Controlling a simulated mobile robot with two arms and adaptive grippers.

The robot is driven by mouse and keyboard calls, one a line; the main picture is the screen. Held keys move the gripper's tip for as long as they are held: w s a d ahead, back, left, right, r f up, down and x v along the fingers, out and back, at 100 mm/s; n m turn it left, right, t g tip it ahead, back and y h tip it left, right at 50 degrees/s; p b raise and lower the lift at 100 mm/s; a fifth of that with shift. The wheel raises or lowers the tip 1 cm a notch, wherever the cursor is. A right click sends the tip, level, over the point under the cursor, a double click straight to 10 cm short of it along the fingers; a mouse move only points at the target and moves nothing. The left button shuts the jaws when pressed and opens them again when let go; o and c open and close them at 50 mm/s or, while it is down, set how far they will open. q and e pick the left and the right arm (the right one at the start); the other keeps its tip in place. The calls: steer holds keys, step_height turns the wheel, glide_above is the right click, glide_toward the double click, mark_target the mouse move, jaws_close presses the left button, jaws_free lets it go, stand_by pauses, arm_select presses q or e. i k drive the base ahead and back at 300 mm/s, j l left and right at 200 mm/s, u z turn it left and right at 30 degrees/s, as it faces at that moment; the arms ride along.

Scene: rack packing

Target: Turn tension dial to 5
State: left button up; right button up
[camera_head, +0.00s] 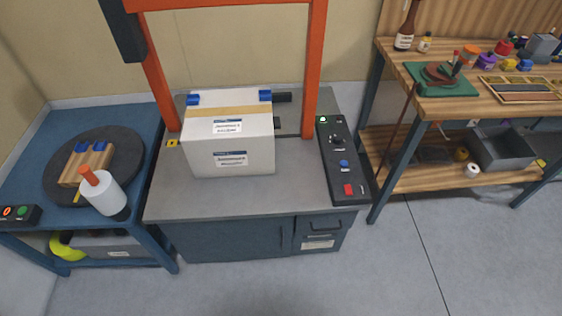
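A dark control panel (345,170) lies along the right side of the grey machine table. A round black dial (337,139) with a light mark sits on its upper part; its setting is too small to read. Above the dial is a small lit green display (323,120). Neither of my grippers shows in the head view.
A white taped box (230,155) with blue clips stands on the machine table under an orange arch (313,65). A blue table (30,160) with a turntable and white roll is at left. A cluttered wooden bench (398,62) stands at right. Floor in front is clear.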

mark_target(337, 139)
steer(key=i+l+u, duration=0.1)
steer(key=l, duration=0.4)
steer(key=i+l+u, duration=0.1)
steer(key=l, duration=0.4)
steer(key=i+l+u, duration=0.1)
steer(key=l, duration=0.4)
steer(key=i+l+u, duration=0.1)
steer(key=l, duration=0.4)
steer(key=i, duration=0.05)
